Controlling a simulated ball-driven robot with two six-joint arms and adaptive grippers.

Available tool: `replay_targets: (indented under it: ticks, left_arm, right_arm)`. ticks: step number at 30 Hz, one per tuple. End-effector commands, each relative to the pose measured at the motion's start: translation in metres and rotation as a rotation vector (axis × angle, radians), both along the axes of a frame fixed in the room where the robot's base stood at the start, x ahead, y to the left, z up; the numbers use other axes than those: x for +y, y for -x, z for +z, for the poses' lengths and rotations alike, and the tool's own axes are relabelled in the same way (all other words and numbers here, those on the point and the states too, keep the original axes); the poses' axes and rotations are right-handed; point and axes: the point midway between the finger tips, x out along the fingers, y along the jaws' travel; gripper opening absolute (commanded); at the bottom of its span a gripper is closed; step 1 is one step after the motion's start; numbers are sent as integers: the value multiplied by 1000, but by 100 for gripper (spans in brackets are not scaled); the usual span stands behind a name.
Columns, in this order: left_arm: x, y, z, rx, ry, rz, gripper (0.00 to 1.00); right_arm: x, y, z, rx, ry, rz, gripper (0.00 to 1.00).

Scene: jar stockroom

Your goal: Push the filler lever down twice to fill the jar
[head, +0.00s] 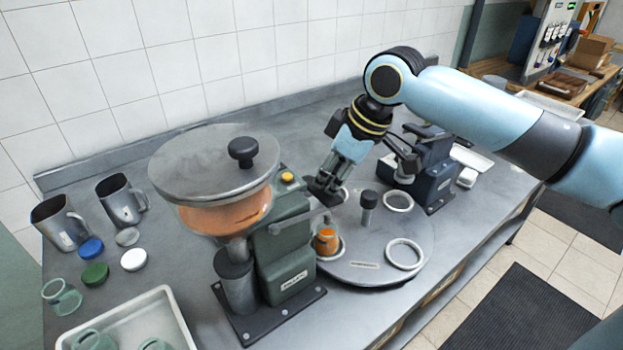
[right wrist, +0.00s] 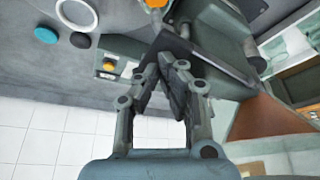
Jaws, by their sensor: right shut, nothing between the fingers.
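The green filler (head: 283,245) stands at the bench front with a lidded hopper (head: 215,165) of orange contents. Its lever (head: 300,217) seems to be the bar reaching from the body toward my right gripper; a dark bar also crosses the right wrist view (right wrist: 210,55). My right gripper (head: 325,190) is shut and empty, its fingertips close to the bar's end; I cannot tell whether they touch. A jar with orange filling (head: 327,241) stands on the round turntable (head: 375,262) beside the filler; its fill level is unclear. My left gripper is out of view.
The turntable carries white rings (head: 404,254) and a dark central knob (head: 368,199). A dark blue machine (head: 430,175) stands behind it. Metal mugs (head: 122,200), coloured lids (head: 95,273) and a white tray (head: 170,310) with glass jars are at left.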

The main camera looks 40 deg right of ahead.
Motion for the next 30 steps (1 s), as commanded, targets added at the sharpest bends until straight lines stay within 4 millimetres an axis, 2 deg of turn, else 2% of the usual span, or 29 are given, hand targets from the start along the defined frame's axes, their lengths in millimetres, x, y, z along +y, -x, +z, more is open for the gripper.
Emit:
replay_targets:
  ticks: [8,24,30]
  left_arm:
    - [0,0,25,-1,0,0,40]
    - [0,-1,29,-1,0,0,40]
    - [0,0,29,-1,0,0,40]
  right_arm:
    - [0,0,22,1,0,0,0]
    - [0,0,59,-1,0,1,0]
    - [0,0,62,-1,0,0,0]
